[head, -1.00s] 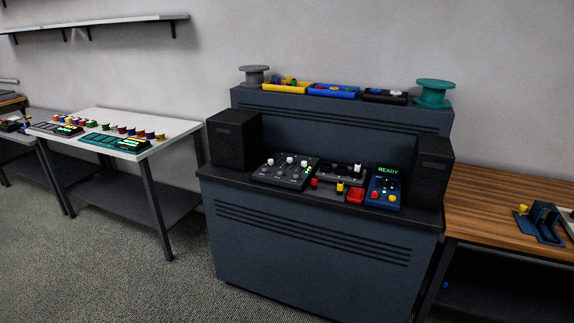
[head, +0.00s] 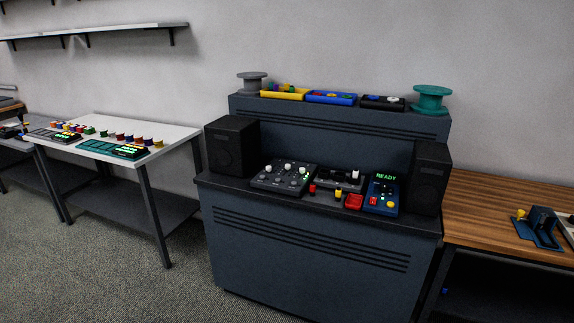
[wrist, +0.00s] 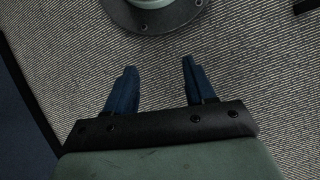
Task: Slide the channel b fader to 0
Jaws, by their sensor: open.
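A dark control panel (head: 284,178) with several pale knobs lies on the left of the console top. A second, smaller dark panel (head: 338,181) lies right of it, with a white cap (head: 355,174) near its right end. Channel labels are too small to read, so I cannot tell which control is the channel b fader. A blue unit (head: 381,196) on the right has a green READY display. My gripper (wrist: 158,66) shows only in the wrist view. It is open and empty over the carpet, with no panel near it.
Black speakers (head: 232,146) and (head: 429,178) flank the panels. Bins (head: 331,98) and spools (head: 431,98) stand on the upper ledge. A white table (head: 178,138) stands left, a wooden table (head: 490,211) right.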

